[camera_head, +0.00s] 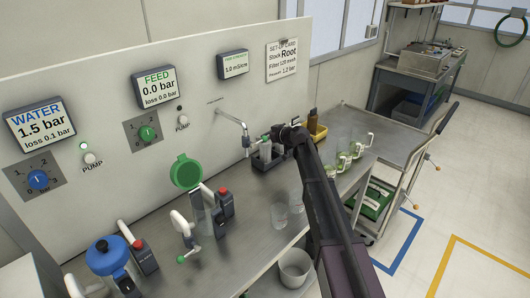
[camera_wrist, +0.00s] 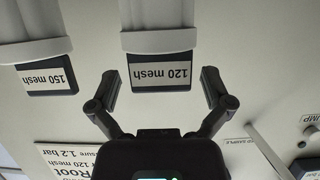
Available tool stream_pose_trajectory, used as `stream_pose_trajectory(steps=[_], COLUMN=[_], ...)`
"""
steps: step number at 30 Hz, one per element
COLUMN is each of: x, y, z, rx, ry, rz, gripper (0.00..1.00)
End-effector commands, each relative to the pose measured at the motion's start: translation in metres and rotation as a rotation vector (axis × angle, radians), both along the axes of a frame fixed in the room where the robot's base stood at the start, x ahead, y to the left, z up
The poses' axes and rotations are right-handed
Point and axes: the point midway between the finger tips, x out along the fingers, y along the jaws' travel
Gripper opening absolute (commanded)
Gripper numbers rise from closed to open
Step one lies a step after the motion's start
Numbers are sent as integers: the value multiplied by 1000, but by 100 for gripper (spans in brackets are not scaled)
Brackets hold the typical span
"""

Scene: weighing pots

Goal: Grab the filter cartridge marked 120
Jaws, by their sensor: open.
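The filter cartridge marked 120 mesh (camera_wrist: 160,73) shows upside down in the wrist view. It has a pale ribbed body and a dark end cap with a white label. My gripper (camera_wrist: 160,86) is open, with one finger on each side of the cap and a visible gap at both sides. A second cartridge marked 150 mesh (camera_wrist: 48,78) lies to the left, outside the fingers. In the head view my gripper (camera_head: 278,134) is at a dark rack (camera_head: 262,161) by the back panel. My arm partly hides the rack, and the labels cannot be read there.
A bent metal spout (camera_head: 236,121) juts from the panel left of the rack. Clear beakers (camera_head: 284,215) stand on the front bench. A set-up card (camera_head: 282,61) hangs above.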

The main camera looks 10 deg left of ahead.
Motion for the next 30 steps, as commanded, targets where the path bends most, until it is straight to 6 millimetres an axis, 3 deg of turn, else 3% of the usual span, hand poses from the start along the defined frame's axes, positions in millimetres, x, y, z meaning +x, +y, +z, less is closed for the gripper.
stream_pose_trajectory(steps=[4,5,12,14,30], x=[0,0,0,0,0], y=[0,0,0,0,0], z=[0,0,0,0,8], rx=[0,0,0,0,0], ry=[0,0,0,0,0], rz=[0,0,0,0,1], gripper=[100,94,23,9,9])
